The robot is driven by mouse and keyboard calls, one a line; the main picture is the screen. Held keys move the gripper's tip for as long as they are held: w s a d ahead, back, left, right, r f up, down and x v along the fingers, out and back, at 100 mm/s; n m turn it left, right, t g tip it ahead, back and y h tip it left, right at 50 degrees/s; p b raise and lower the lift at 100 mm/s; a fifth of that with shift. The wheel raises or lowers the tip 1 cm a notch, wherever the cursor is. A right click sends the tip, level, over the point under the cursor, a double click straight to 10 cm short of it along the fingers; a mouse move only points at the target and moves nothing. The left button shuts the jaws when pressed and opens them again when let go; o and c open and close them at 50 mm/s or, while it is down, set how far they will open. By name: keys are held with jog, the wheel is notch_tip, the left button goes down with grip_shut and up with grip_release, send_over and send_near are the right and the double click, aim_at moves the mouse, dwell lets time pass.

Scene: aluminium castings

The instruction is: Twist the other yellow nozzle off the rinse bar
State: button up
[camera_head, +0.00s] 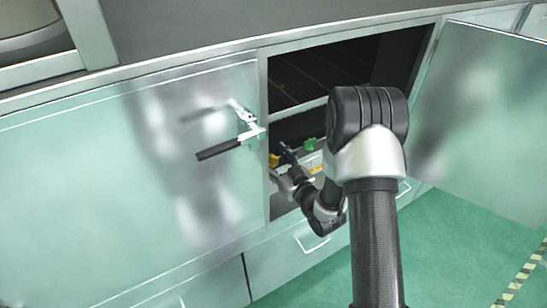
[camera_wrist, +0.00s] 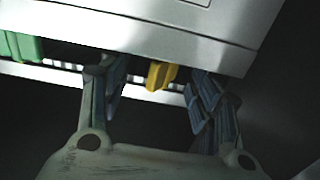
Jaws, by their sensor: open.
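A yellow nozzle (camera_wrist: 160,75) shows in the wrist view, between the two fingers of my gripper (camera_wrist: 158,98) and partly behind the edge of a pale panel. The fingers stand open on either side of it, with a gap visible at each side. A pale slotted strip (camera_wrist: 62,68), which may be the rinse bar, runs behind the fingers. In the head view my gripper (camera_head: 289,158) is inside the open cabinet, close to a yellow piece (camera_head: 274,160) at its left. Another yellow piece (camera_head: 315,169) lies to its right. Contact cannot be told.
A green piece (camera_wrist: 22,46) is at the left in the wrist view; a green piece (camera_head: 309,144) also shows in the head view. The cabinet opening has an open door (camera_head: 480,120) at right and a closed panel with a toggle clamp (camera_head: 247,133) at left. A shelf is above.

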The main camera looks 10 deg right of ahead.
grip_shut()
dwell(0.5)
jog(key=n+y, duration=0.1)
jog(key=g+y+b, duration=0.1)
jog(key=n+y, duration=0.1)
jog(key=shift+d+n+g+y, duration=0.25)
jog(key=shift+n+g+y, duration=0.05)
jog(key=shift+g+y, duration=0.1)
jog(key=n+g+y+b, duration=0.1)
jog(key=n+g+y, duration=0.2)
jog(key=y, duration=0.1)
jog(key=shift+a+n+g, duration=0.15)
jog(key=shift+n+g, duration=0.25)
